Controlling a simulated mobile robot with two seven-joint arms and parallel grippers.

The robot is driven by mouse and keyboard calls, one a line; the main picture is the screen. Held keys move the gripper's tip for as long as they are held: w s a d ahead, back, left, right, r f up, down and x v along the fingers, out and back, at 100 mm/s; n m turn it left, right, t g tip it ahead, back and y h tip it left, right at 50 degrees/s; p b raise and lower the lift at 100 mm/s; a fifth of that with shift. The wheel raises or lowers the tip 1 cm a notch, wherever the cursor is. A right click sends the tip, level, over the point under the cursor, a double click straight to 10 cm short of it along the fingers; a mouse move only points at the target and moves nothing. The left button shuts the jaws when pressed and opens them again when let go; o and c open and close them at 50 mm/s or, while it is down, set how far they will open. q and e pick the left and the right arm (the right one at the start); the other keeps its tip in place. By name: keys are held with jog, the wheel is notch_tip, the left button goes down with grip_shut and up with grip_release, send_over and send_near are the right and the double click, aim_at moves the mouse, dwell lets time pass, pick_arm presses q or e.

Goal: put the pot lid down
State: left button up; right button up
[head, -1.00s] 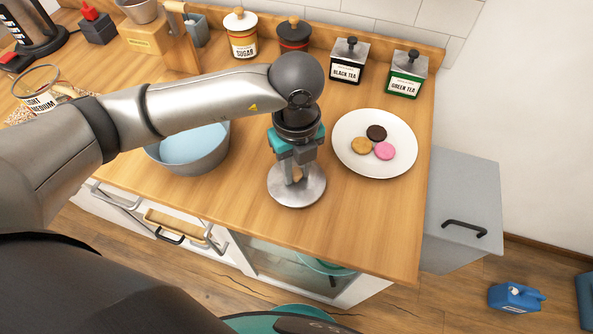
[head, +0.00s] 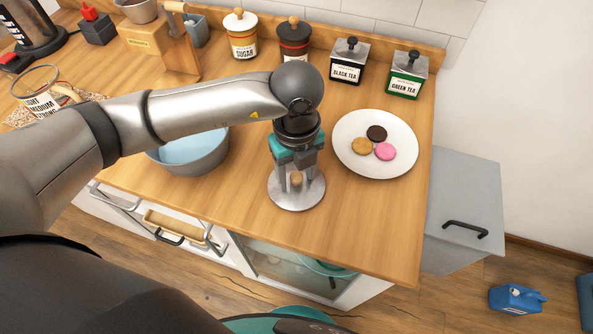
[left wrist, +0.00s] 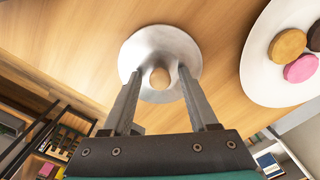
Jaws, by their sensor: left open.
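The pot lid (head: 297,197) is a round silvery disc with a wooden knob. It lies on the wooden counter between the pot and the plate of biscuits. It also shows in the left wrist view (left wrist: 143,50), its knob between and beyond the fingertips. My left gripper (head: 296,183) is over the lid with its fingers apart on either side of the knob, not pressing on it. The pot (head: 190,150), grey with a pale blue inside, stands to the left, partly hidden by my left arm. My right gripper is not in view.
A white plate (head: 345,160) with three biscuits stands just right of the lid. Tea tins (head: 348,62) and canisters (head: 241,36) line the back. The counter's front edge is close to the lid; bare counter (head: 350,225) lies to its right front.

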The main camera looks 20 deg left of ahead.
aim_at(297, 176)
pick_arm(q)
jog(key=shift+r, duration=0.25)
notch_tip(297, 176, up, 12)
jog(key=p, duration=0.1)
jog(key=shift+p, duration=0.35)
jog(key=shift+f, duration=0.1)
